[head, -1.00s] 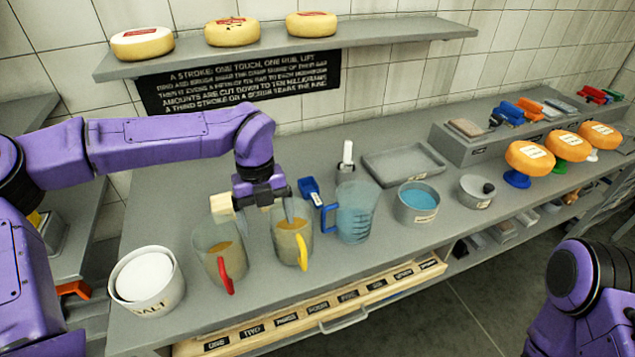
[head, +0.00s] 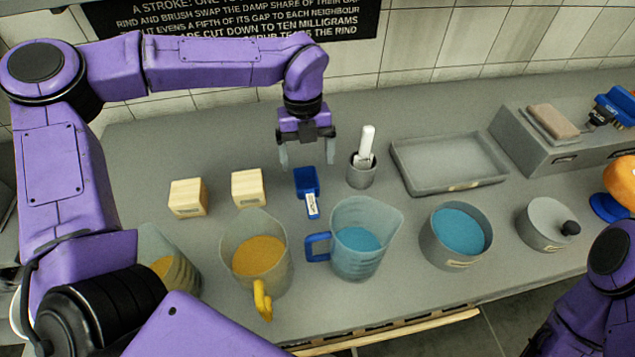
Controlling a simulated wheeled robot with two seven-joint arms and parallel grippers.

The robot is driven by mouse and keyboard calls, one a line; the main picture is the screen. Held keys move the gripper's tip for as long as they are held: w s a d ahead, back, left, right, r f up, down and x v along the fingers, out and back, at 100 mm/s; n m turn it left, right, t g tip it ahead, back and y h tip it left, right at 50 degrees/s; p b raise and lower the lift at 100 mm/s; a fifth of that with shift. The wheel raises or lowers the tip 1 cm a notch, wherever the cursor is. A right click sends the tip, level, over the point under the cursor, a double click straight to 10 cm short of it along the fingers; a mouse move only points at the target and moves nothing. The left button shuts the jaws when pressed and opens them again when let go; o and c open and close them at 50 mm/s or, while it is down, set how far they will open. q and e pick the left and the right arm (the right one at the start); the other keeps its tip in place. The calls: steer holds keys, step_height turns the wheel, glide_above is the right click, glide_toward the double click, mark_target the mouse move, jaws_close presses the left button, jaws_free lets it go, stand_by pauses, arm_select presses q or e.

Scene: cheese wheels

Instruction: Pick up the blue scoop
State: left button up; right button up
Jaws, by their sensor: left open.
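The blue scoop (head: 307,184) lies on the grey counter, its bowl toward the wall and its pale-labelled handle toward me. My left gripper (head: 307,158) is open and points down just behind and above the scoop's bowl. Its two fingers are spread apart with nothing between them. Whether the fingertips touch the scoop cannot be told. My right arm (head: 600,285) shows at the lower right; its gripper is out of the picture.
Two wooden blocks (head: 249,188) stand left of the scoop. A blue-handled jug (head: 362,240) and a yellow-handled jug (head: 254,255) stand in front. A small grey cup (head: 361,171) with a white-handled tool stands close right. A grey tray (head: 448,165) lies farther right.

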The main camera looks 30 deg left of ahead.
mark_target(308, 190)
arm_select(q)
steer(key=f+p, duration=0.1)
steer(key=f, duration=0.2)
steer(key=s+f+p, duration=0.1)
steer(key=f, duration=0.2)
steer(key=d+f+p, duration=0.1)
steer(key=f, duration=0.2)
steer(key=shift+s, duration=0.35)
steer(key=shift+s+f, duration=0.15)
steer(key=shift+f, duration=0.3)
steer(key=c, duration=1.1)
arm_select(e)
steer(key=r, duration=0.3)
steer(key=shift+s+r, duration=0.2)
steer(key=shift+s, duration=0.15)
